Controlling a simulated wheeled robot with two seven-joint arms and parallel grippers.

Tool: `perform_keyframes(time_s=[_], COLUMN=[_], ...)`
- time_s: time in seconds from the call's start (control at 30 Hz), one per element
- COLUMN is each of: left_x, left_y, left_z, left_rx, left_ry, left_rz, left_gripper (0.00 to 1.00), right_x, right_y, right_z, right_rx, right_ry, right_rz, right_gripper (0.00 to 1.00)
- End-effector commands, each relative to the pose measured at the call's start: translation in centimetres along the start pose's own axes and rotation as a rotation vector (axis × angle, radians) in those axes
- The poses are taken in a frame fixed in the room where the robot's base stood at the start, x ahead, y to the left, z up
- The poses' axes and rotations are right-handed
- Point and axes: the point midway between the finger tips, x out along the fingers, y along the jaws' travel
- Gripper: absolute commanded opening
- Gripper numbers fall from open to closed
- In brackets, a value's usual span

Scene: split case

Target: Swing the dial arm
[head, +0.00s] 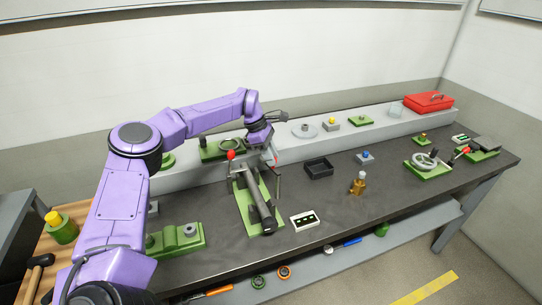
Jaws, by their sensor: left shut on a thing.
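A fixture on a green base plate (275,210) stands on the dark bench, in the middle of the head view. It carries a long dark grey bar (262,205) and a red ball knob (231,155) at its back left. The task's dial arm seems to be part of this fixture; its exact outline is hard to tell. My left gripper (273,160) comes down at the fixture's back end, shut on a part there, with a bit of red showing beside the fingers. The fingertips are small and partly hidden. My right gripper is not in view.
A black open tray (319,168) and a white panel with dark marks (304,220) lie near the fixture. A brass piece (358,183) stands further right. A handwheel (424,160) and a red toolbox (428,102) are at the far right. The bench's front middle is mostly clear.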

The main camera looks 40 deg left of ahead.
Motion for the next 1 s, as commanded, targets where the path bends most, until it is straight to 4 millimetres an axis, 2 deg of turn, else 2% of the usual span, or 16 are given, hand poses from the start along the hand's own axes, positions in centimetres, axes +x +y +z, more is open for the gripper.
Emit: perform_keyframes(time_s=[0.13,0.17,0.2,0.23,0.6,0.67,0.8,1.0], left_x=[0.2,0.2,0.2,0.2,-0.7,-1.7,-5.0,-9.1], left_y=[-0.2,-0.2,-0.2,-0.2,-0.1,0.0,0.0,0.0], left_z=[0.2,0.2,0.2,0.2,-0.2,-0.2,-0.1,0.2], left_rx=[0.001,0.001,0.001,0.001,-0.004,-0.004,-0.002,-0.001], left_ry=[-0.003,-0.003,-0.003,-0.003,-0.002,-0.002,-0.002,-0.001], left_rz=[-0.007,-0.007,-0.007,-0.006,0.0,0.002,0.003,-0.001], left_gripper=[0.0,0.3,0.43,0.52,0.52,0.52,0.52,0.52], right_x=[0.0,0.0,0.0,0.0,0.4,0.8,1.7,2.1], right_y=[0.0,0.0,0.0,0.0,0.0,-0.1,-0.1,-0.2], right_z=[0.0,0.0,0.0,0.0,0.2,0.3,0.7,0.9], right_rx=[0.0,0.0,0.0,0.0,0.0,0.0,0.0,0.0], right_ry=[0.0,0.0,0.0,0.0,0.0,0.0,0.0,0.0], right_rz=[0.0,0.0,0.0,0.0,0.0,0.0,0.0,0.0], right_gripper=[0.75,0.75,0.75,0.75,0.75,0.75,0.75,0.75])
